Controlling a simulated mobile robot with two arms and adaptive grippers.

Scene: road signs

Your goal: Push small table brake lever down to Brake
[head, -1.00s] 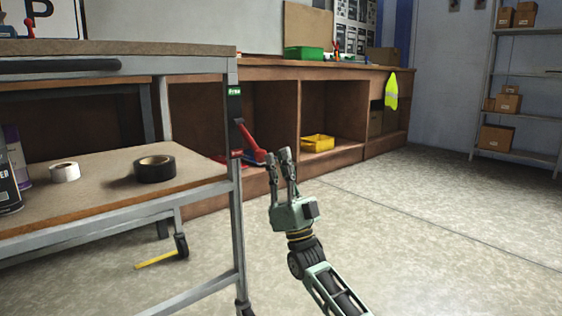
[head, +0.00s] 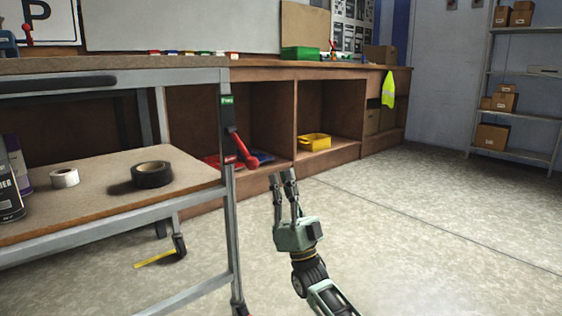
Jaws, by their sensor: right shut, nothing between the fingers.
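The small table (head: 110,66) stands at the left. On its near right leg is a dark plate (head: 227,118) with a green label (head: 227,100) at the top and a red label (head: 229,159) at the bottom. The red brake lever (head: 242,145) comes from this plate and slants down to the right, ending in a round red knob (head: 252,162). My right gripper (head: 282,174) is shut and empty, fingers pointing up, to the right of and slightly below the knob in the picture, with a gap between them. My left gripper is not in view.
The table's lower shelf holds black tape (head: 152,174), white tape (head: 64,178) and cans. A yellow piece (head: 155,258) shows by a caster. Behind stands a brown cabinet (head: 355,157) with a yellow bin (head: 314,141). The floor at right is clear.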

